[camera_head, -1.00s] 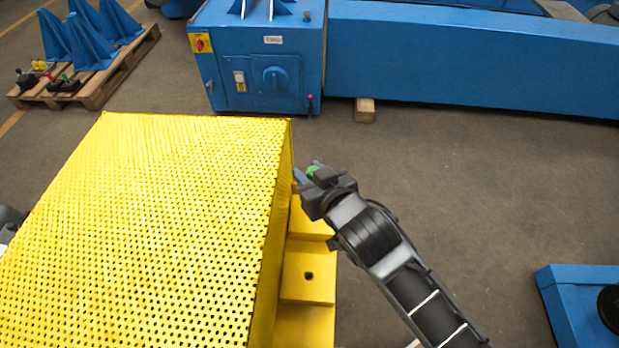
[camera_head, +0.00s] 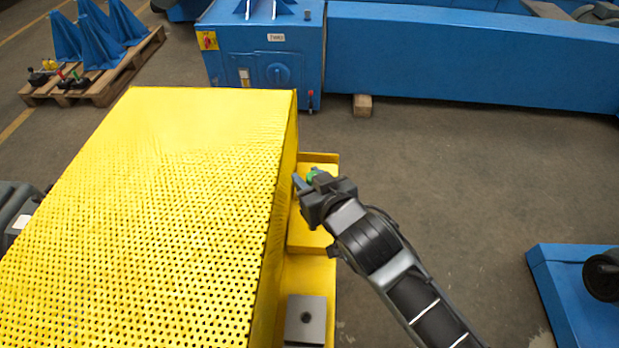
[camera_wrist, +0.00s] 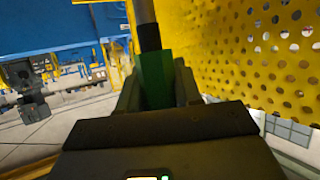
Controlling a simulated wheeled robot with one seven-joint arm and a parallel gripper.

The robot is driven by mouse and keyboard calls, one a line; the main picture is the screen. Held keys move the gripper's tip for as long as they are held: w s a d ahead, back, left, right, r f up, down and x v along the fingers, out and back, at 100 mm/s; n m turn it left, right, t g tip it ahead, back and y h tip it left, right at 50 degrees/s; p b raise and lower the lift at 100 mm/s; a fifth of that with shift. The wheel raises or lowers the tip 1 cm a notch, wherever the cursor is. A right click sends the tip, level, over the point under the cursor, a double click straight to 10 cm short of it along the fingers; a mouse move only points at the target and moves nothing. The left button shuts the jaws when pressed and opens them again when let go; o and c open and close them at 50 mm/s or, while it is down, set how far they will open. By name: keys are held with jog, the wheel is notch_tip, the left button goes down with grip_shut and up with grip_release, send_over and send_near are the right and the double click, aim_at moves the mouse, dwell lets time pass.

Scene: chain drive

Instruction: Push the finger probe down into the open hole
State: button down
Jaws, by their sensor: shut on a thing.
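The finger probe shows as a green grip (camera_head: 312,176) at the tip of my gripper (camera_head: 309,186) in the head view. In the wrist view the green grip (camera_wrist: 156,82) stands between the jaws of my gripper (camera_wrist: 157,90), with a dark collar and a grey rod (camera_wrist: 146,14) running up out of the picture. My gripper is shut on it. It is over the yellow ledge beside the perforated guard. A grey block (camera_head: 293,333) with a dark round hole (camera_head: 306,317) sits nearer on that ledge. I see no hole by the gripper; it may be hidden.
The yellow perforated guard (camera_head: 170,190) stands close left of my gripper; its wall (camera_wrist: 265,45) is at the right in the wrist view. A yellow stepped ledge (camera_head: 312,265) runs along its side. Open floor lies to the right, with a blue base (camera_head: 570,300) there.

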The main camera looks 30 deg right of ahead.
jog(key=shift+f+b, duration=2.15)
jog(key=shift+f, duration=0.75)
jog(key=shift+f+b, duration=2)
jog(key=shift+f, duration=1.05)
jog(key=c, duration=0.7)
grip_release()
jog(key=shift+s, duration=0.1)
jog(key=shift+v, duration=3.9)
